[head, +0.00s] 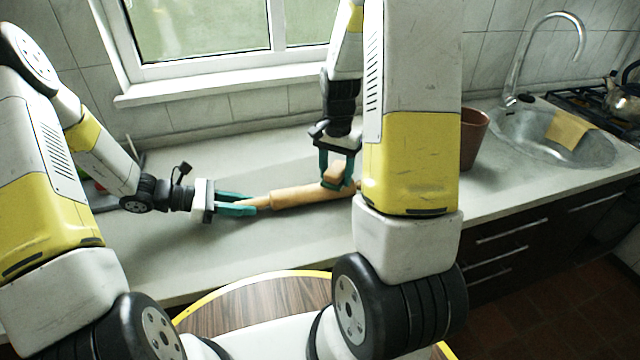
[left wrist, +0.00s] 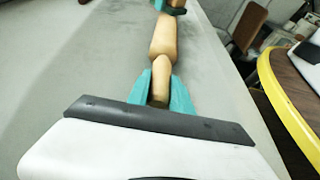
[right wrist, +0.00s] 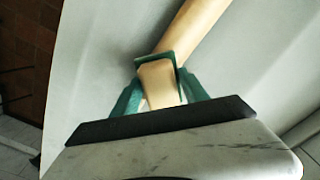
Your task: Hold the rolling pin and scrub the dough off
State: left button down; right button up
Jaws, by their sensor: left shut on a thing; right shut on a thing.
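The wooden rolling pin (head: 300,197) lies lengthwise over the grey counter (head: 200,255). My left gripper (head: 240,204) is shut on its left handle, which also shows between the teal fingers in the left wrist view (left wrist: 160,80). My right gripper (head: 337,175) points down over the pin's right part, shut on a small tan block with a dark green edge, seemingly a sponge (right wrist: 158,84). The block is at the pin's surface; I cannot tell whether they touch. The pin's right end is mostly hidden behind my right arm. I cannot make out any dough on the pin.
A brown pot (head: 473,138) stands behind my right arm. A sink (head: 590,150) with a yellow cloth (head: 570,129) and a tap (head: 545,20) is at the right, with a kettle (head: 622,98) beyond. A yellow-rimmed wooden round table (head: 250,300) is in front.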

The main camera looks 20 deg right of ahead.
jog(key=shift+d, duration=0.5)
jog(key=shift+s+a+f, duration=0.15)
jog(key=shift+a+f, duration=0.15)
jog(key=shift+a, duration=0.35)
jog(key=shift+a+r, duration=0.1)
jog(key=shift+r, duration=0.2)
notch_tip(320, 180, up, 13)
jog(key=shift+d+f, duration=0.2)
jog(key=shift+d, duration=0.05)
